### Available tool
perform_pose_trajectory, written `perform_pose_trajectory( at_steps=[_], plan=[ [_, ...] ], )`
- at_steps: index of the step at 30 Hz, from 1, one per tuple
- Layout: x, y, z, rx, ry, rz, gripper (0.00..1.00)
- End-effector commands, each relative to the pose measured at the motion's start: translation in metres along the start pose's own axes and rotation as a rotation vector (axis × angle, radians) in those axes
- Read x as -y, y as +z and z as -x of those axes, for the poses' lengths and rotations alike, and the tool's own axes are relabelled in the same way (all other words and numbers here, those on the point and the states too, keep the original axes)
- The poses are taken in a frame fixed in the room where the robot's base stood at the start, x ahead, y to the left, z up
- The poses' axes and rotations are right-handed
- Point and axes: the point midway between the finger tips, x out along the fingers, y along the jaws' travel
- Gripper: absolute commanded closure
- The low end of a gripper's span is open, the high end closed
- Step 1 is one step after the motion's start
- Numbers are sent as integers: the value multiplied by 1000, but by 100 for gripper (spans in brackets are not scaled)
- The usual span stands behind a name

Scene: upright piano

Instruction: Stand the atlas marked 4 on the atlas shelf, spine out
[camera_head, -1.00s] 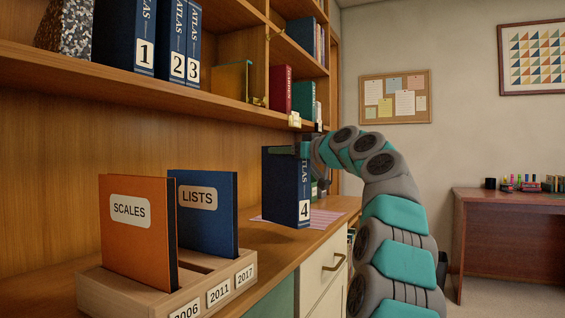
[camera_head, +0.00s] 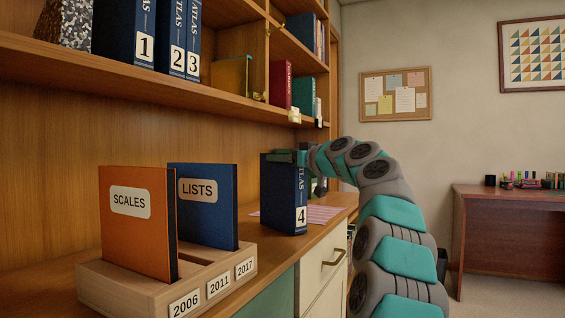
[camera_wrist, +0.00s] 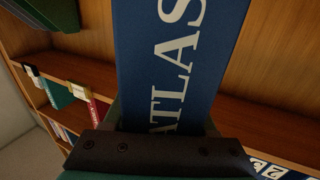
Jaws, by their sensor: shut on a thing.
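The atlas marked 4 (camera_head: 283,196) is a dark blue volume with a white 4 low on its spine. It is upright, its spine facing the front right, above or on the desk top; I cannot tell if its base touches. My gripper (camera_head: 303,157) is shut on its upper part. In the wrist view the spine with ATLAS lettering (camera_wrist: 175,60) fills the middle, in front of the dark gripper body. The atlas shelf (camera_head: 100,72) is higher up at the left. Atlases 1 (camera_head: 140,40), 2 (camera_head: 177,62) and 3 (camera_head: 193,65) stand there, spines out.
A speckled block (camera_head: 65,22) stands left of atlas 1. Below, a wooden rack (camera_head: 130,290) holds the SCALES (camera_head: 137,225) and LISTS (camera_head: 205,210) books. A striped sheet (camera_head: 322,214) lies behind the atlas.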

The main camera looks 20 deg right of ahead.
Motion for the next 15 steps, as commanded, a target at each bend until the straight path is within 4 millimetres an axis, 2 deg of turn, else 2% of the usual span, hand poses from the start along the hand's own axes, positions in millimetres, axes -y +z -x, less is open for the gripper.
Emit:
perform_pose_trajectory(
  at_steps=[15],
  plan=[
    [0,3,1,-5,1,2,100]
  ],
)
